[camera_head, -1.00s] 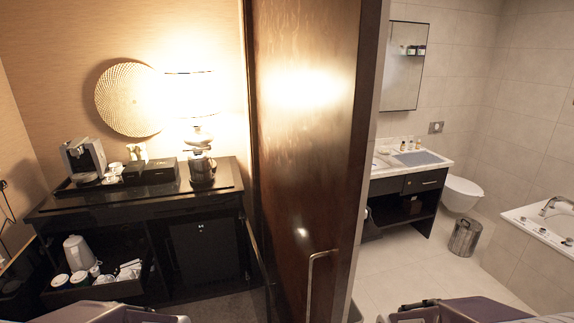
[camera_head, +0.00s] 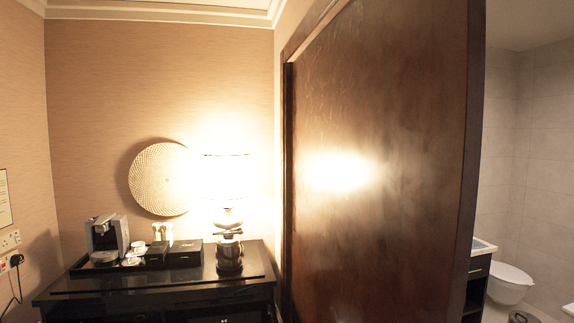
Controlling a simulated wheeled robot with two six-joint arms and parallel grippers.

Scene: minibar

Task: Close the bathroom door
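The bathroom door (camera_head: 385,190) is a tall dark brown wooden panel right of the middle. It stands open, with the bathroom showing past its right edge. A bright lamp reflection lies on its surface. Its handle is not in view now. Neither of my grippers is in view.
A dark minibar cabinet (camera_head: 160,300) stands at the left, with a coffee machine (camera_head: 108,238), a black box (camera_head: 183,252) and a lit lamp (camera_head: 228,180) on it. A round woven disc (camera_head: 160,179) hangs above. The toilet (camera_head: 510,283) shows at the far right.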

